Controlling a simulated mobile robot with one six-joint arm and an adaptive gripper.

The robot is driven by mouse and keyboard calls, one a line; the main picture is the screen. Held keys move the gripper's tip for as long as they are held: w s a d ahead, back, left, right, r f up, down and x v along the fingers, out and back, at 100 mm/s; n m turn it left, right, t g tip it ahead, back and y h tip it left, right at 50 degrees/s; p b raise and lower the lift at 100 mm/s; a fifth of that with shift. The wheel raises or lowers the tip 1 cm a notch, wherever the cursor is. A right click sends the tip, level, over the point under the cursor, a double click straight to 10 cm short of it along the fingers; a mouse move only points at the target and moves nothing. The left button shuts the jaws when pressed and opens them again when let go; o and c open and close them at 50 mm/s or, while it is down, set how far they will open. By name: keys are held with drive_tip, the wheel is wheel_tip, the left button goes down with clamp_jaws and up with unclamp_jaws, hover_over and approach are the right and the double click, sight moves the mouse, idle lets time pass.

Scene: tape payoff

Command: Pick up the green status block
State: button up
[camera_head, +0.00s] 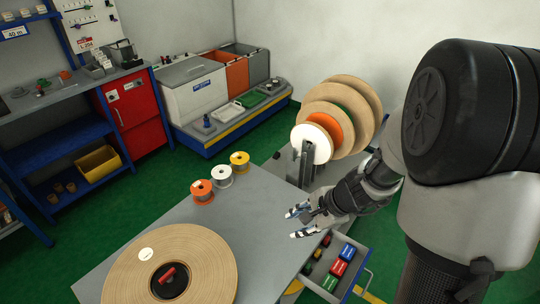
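A green block (330,283) lies in the open drawer (352,281) at the lower right, in line with a red block (338,267) and a blue block (348,252).
A large tan reel (205,262) with a red piece at its hub covers the table's near part. Three small spools (222,176) stand at the far edge. Larger reels (349,102) hang on a stand behind my gripper. The table's middle (262,225) is clear.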

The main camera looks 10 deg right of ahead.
drive_tip(key=d+f+m+p, duration=0.2)
drive_tip(key=d+f+m, duration=0.4)
drive_tip(key=f, duration=0.1)
drive_tip(key=m+h+p, duration=0.1)
drive_tip(key=m+h, duration=0.1)
drive_tip(key=m, duration=0.3)
approach(310, 268)
drive_tip(key=f+b, duration=0.1)
drive_tip(key=b, duration=0.1)
drive_tip(key=w+a+f+g+b, duration=0.1)
drive_tip(key=b, duration=0.1)
drive_tip(key=shift+w+f, duration=0.2)
drive_tip(key=shift+f, duration=0.15)
drive_tip(key=shift+b+x, duration=0.9)
drive_tip(key=shift+x, duration=1.95)
drive_tip(key=shift+w, duration=0.1)
drive_tip(key=shift+c, duration=0.2)
drive_tip(key=c, duration=0.7)
